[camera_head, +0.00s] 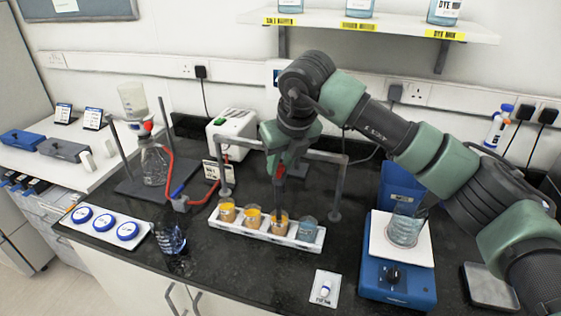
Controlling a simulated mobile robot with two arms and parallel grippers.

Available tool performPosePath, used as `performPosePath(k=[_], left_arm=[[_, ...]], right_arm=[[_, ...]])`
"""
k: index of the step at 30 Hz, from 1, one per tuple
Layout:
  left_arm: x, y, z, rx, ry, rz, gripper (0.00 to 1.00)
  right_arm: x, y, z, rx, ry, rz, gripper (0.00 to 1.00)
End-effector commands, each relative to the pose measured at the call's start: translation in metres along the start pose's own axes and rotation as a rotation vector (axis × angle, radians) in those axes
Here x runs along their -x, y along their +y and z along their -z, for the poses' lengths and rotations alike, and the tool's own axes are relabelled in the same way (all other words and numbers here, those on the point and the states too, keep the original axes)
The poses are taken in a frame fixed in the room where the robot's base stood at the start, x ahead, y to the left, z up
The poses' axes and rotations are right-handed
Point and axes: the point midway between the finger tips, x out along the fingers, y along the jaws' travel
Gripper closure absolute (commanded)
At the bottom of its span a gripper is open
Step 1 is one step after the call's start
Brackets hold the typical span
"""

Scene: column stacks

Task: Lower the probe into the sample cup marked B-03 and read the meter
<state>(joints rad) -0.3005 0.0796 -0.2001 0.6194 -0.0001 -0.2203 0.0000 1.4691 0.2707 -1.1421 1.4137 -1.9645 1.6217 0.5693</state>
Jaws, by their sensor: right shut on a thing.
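My right gripper (283,160) is above the white cup rack (265,238), fingers pointing down. It is shut on the probe (279,181), which shows a red upper part and a thin dark shaft. The shaft reaches down to the third cup from the left (279,228); I cannot tell how deep its tip is. That cup and the two to its left (227,213) (252,221) hold orange contents; the rightmost cup (307,233) looks blue-grey. The cup marks are too small to read, so I cannot tell which is B-03. I cannot identify a meter reading. My left gripper is out of view.
A grey frame (336,190) stands around the rack. A flask stand (154,165) with red tubing (192,198) is left. A blue balance (398,282) bearing a beaker (405,226) is right. A small glass vessel (171,238) stands near the front edge.

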Motion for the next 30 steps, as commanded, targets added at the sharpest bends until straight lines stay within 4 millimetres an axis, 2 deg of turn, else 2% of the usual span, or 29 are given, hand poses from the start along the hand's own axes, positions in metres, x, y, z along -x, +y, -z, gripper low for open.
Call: performPosePath(k=[8, 15, 18, 27, 28, 29, 30], left_arm=[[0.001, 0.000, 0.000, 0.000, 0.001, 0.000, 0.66], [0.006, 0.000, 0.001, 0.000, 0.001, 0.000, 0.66], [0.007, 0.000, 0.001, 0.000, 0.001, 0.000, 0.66], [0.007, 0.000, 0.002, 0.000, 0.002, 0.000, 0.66], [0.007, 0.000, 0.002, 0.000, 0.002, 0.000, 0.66], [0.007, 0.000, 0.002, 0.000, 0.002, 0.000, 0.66], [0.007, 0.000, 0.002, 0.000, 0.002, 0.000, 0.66]], right_arm=[[0.005, 0.000, -0.003, 0.000, -0.004, 0.001, 1.00], [0.047, -0.001, -0.021, 0.000, -0.006, 0.002, 1.00], [0.057, -0.001, -0.025, -0.001, -0.005, 0.003, 1.00], [0.060, -0.001, -0.026, -0.001, -0.008, 0.001, 1.00], [0.060, -0.001, -0.026, -0.001, -0.009, 0.001, 0.73], [0.060, -0.001, -0.027, -0.002, -0.010, 0.001, 0.66], [0.060, -0.001, -0.027, -0.002, -0.009, 0.001, 0.66]])
